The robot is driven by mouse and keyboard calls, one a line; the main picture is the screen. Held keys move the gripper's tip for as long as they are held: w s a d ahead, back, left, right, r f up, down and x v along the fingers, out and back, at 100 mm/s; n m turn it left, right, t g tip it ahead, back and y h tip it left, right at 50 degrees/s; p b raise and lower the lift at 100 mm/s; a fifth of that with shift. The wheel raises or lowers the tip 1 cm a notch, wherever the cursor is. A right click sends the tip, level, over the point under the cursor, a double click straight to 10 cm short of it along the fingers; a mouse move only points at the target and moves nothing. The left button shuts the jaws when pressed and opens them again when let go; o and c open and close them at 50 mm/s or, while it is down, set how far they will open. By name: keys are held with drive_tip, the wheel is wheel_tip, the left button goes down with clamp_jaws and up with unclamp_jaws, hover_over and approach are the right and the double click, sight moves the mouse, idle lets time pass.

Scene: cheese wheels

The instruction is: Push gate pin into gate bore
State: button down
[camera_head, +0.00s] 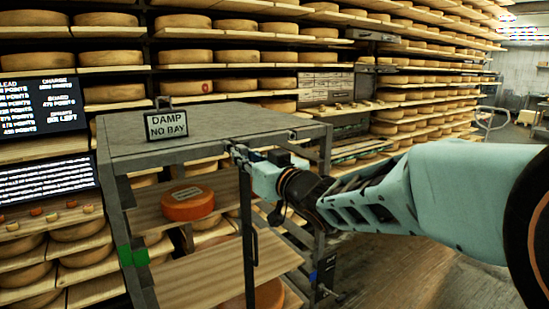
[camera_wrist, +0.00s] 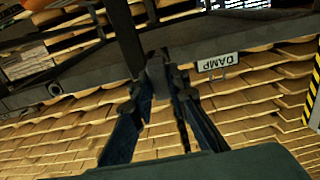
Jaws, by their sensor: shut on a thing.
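My gripper (camera_head: 238,154) is at the front upper edge of the grey rack, by the top of the upright gate bar (camera_head: 247,235). In the wrist view my gripper (camera_wrist: 160,84) is shut on a small dark grey piece (camera_wrist: 156,66), which looks like the gate pin. The fingers hide most of it. How far the pin sits in any hole cannot be seen.
The grey rack top (camera_head: 215,122) carries a "DAMP NO BAY" sign (camera_head: 167,125). An orange cheese wheel (camera_head: 188,203) lies on a wooden shelf (camera_head: 150,218) inside the rack. Shelves of cheese wheels stand behind. Floor (camera_head: 400,275) is open at the lower right.

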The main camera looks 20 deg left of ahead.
drive_tip(key=shift+x, duration=2.05)
drive_tip(key=c, duration=1.8)
unclamp_jaws()
drive_tip(key=v, duration=0.7)
drive_tip(key=shift+d, duration=0.15)
drive_tip(key=shift+o, duration=0.2)
drive_tip(key=shift+s, duration=0.15)
